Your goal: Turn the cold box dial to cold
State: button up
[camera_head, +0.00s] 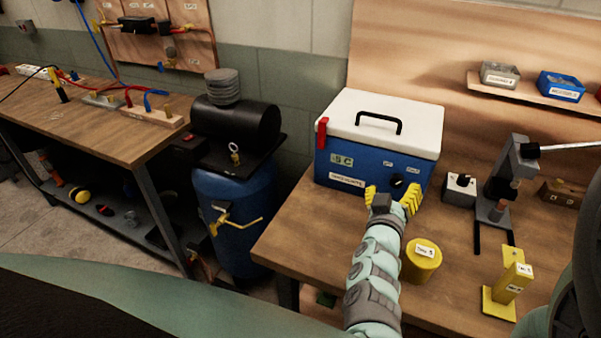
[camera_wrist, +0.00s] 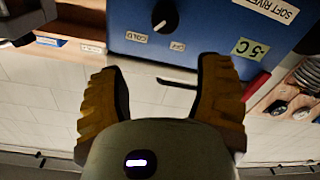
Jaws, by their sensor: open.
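The cold box (camera_head: 345,165) is blue with a white lid and stands on the wooden bench. Its round black dial (camera_head: 397,181) is low on the right of the front face and also shows at the top of the wrist view (camera_wrist: 165,15). A pale mark shows on the dial; I cannot tell its exact setting. In the wrist view a COLD label (camera_wrist: 136,38) and an OFF label (camera_wrist: 177,46) sit beside the dial. My gripper (camera_head: 394,194) is open and empty in front of the dial, its yellow fingers spread apart in the wrist view (camera_wrist: 160,66).
A yellow pot (camera_head: 422,263) stands right of my arm and a yellow stand (camera_head: 510,285) further right. The bench left of my arm is clear.

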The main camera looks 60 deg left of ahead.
aim_at(396, 184)
jog(key=w+f, duration=0.1)
jog(key=w+a+f+p, duration=0.1)
jog(key=shift+w+a+f, duration=0.2)
jog(key=shift+w+f, duration=0.05)
jog(key=shift+f, duration=0.15)
jog(key=shift+x, duration=2.25)
jog(key=shift+f, duration=0.1)
jog(key=shift+o, duration=0.4)
grip_shut()
